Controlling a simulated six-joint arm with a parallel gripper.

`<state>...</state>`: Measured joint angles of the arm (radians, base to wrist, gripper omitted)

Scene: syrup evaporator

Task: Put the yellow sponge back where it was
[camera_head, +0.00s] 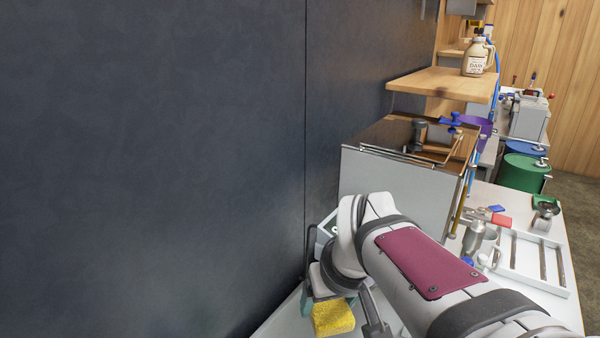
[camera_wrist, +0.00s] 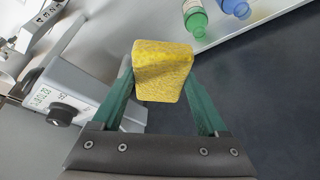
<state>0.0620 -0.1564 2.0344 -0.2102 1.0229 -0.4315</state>
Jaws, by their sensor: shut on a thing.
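The yellow sponge (camera_wrist: 163,64) is held between the two green fingers of my gripper (camera_wrist: 161,82) in the wrist view. In the head view the sponge (camera_head: 333,319) shows at the bottom, below my wrist, over the white counter near the dark wall. My gripper (camera_head: 335,298) is mostly hidden there by my own arm. I cannot tell how high the sponge is above the counter. No marked place for the sponge can be made out.
A grey instrument with a display and black knob (camera_wrist: 70,98) is beside the gripper in the wrist view. A green bottle (camera_wrist: 195,20) and a blue bottle (camera_wrist: 238,8) are near the counter edge. In the head view a metal evaporator (camera_head: 400,190) and white rack (camera_head: 530,262) stand beyond my arm.

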